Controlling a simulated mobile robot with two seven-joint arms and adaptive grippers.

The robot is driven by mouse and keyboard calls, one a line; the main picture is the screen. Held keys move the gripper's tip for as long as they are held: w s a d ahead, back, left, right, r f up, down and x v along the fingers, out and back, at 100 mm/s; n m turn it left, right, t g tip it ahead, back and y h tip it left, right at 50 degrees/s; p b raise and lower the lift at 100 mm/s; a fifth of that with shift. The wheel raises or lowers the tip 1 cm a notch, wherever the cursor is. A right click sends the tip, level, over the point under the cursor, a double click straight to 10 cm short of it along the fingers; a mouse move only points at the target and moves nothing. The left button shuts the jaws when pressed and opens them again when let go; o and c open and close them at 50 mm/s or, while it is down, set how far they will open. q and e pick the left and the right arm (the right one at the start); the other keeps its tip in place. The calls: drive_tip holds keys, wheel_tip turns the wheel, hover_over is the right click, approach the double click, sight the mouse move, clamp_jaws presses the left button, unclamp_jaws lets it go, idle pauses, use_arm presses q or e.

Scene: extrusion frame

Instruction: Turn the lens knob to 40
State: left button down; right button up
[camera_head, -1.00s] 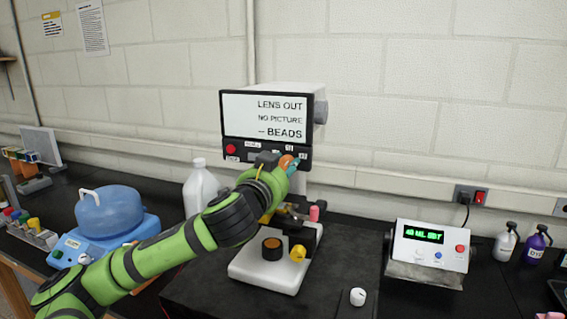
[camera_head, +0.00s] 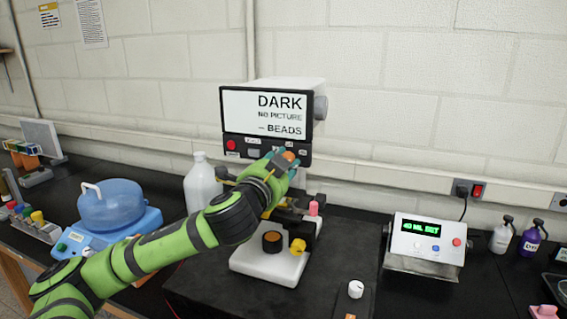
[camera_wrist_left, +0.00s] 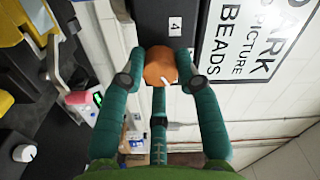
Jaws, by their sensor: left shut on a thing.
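The monitor (camera_head: 265,111) stands at the back, and its screen reads "DARK, NO PICTURE – BEADS". A row of small labels runs along its dark lower panel (camera_head: 252,148). My left gripper (camera_head: 286,160) is at the right part of this panel. Its teal fingers close around an orange knob, which shows between the fingertips in the left wrist view (camera_wrist_left: 160,66). A white label with a "4" (camera_wrist_left: 175,26) is next to the knob. My right gripper is not in view.
A white microscope base (camera_head: 268,262) with yellow and black knobs stands below my left arm. A control box reading "40 ML SET" (camera_head: 424,240) and a white knob (camera_head: 355,289) are to the right.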

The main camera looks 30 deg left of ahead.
use_arm(q)
drive_tip(key=shift+f, duration=0.25)
drive_tip(key=c, duration=1.1)
unclamp_jaws()
drive_tip(key=shift+o, duration=1)
drive_tip(key=shift+a+r, duration=0.1)
drive_tip(key=shift+a, duration=0.05)
drive_tip(key=v, duration=0.7)
drive_tip(key=shift+s, duration=0.25)
